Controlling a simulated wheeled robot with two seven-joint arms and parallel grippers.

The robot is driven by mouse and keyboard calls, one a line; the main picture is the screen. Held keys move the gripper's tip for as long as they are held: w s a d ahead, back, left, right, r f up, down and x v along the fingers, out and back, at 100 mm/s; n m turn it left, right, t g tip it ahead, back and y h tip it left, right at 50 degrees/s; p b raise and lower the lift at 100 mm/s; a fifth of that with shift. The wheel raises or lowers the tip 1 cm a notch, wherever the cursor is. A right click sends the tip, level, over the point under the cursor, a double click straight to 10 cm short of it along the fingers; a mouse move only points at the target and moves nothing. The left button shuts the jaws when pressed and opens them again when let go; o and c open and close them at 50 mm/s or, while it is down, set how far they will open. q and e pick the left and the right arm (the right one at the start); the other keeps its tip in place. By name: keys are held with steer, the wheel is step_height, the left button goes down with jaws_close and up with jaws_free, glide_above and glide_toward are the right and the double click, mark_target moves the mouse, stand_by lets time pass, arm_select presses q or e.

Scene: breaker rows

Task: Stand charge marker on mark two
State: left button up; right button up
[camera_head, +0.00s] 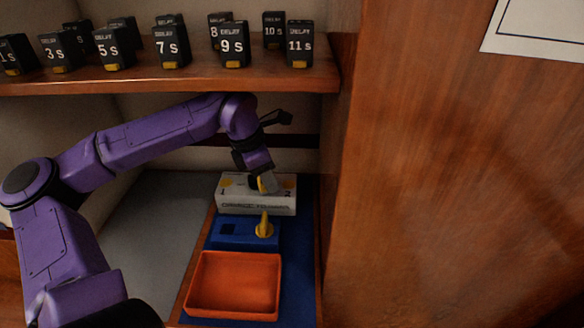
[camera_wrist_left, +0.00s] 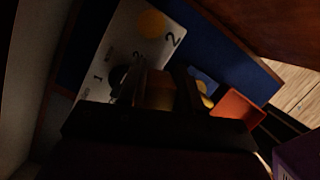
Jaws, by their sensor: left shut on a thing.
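The white board (camera_head: 245,208) carries the numbers 1 and 2 and stands at the back of the lower bay. In the left wrist view, mark two shows as a bare orange disc (camera_wrist_left: 153,24) beside the printed 2. My left gripper (camera_head: 263,184) is over the board, between the two numbers. It is shut on a yellow charge marker (camera_wrist_left: 160,96), mostly hidden by the fingers and dark in the wrist view. I cannot tell whether the marker touches the board. My right gripper is not in view.
A blue block (camera_head: 217,243) in front of the board has a square socket and holds another yellow piece (camera_head: 264,227). An orange tray (camera_head: 233,314) is nearer. A shelf (camera_head: 180,80) with several black delay blocks hangs above; a wooden wall (camera_head: 450,180) stands right.

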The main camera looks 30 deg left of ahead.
mark_target(295, 183)
arm_select(q)
steer(key=shift+w+d, duration=0.25)
steer(key=shift+w, duration=0.6)
steer(key=shift+w+d+r, duration=0.1)
steer(key=shift+w+d, duration=0.1)
steer(key=shift+w, duration=0.3)
steer(key=w, duration=0.1)
steer(key=w+d+p, duration=0.1)
steer(key=w+f, duration=0.1)
steer(key=shift+w+d, duration=0.15)
steer(key=shift+w, duration=0.1)
steer(key=shift+f, duration=0.35)
steer(key=shift+s, duration=0.1)
steer(key=shift+f, duration=0.15)
steer(key=o, duration=1)
steer(key=shift+o, duration=0.2)
